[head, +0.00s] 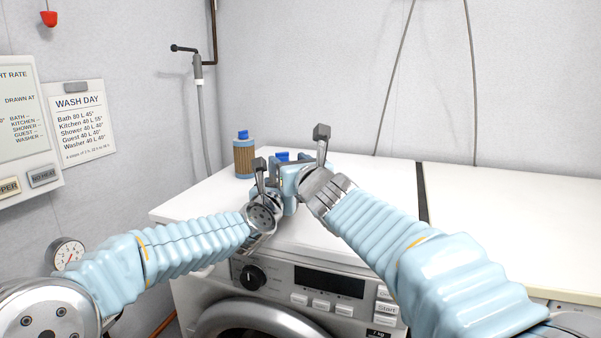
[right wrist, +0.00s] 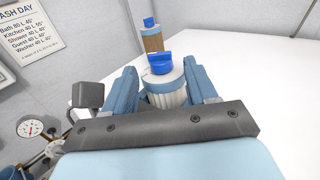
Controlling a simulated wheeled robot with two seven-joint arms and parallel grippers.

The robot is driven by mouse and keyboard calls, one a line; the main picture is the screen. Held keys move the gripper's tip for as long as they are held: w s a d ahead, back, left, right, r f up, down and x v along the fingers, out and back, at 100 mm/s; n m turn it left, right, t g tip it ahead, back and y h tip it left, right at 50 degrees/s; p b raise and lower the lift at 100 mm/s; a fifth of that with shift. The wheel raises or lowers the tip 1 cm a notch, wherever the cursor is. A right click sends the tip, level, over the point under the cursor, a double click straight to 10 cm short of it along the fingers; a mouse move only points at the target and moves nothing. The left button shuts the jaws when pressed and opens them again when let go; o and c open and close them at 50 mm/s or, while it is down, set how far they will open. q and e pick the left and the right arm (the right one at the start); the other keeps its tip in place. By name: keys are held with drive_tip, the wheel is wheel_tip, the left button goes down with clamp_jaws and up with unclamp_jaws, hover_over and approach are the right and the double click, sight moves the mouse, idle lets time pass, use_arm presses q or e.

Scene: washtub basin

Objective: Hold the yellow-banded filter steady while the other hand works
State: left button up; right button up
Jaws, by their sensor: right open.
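A white ribbed filter (right wrist: 165,90) with a blue knob on top stands upright between the fingers of my right gripper (right wrist: 161,75) in the right wrist view. The fingers are open, one on each side of it; contact cannot be told. No yellow band shows on its visible part. In the head view its blue knob (head: 282,156) shows just beyond my right gripper (head: 290,164). A brown filter with blue ends (head: 243,158) stands behind it, free of both grippers. My left gripper (head: 266,188) is close beside the right one, its fingers mostly hidden.
The white top (head: 380,208) of the washing machine is clear on the right. Its control panel (head: 325,284) is below the arms. A gauge (head: 67,254) is at left.

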drive_tip(key=v, duration=0.6)
drive_tip(key=shift+s+d, duration=0.2)
drive_tip(key=shift+s, duration=0.15)
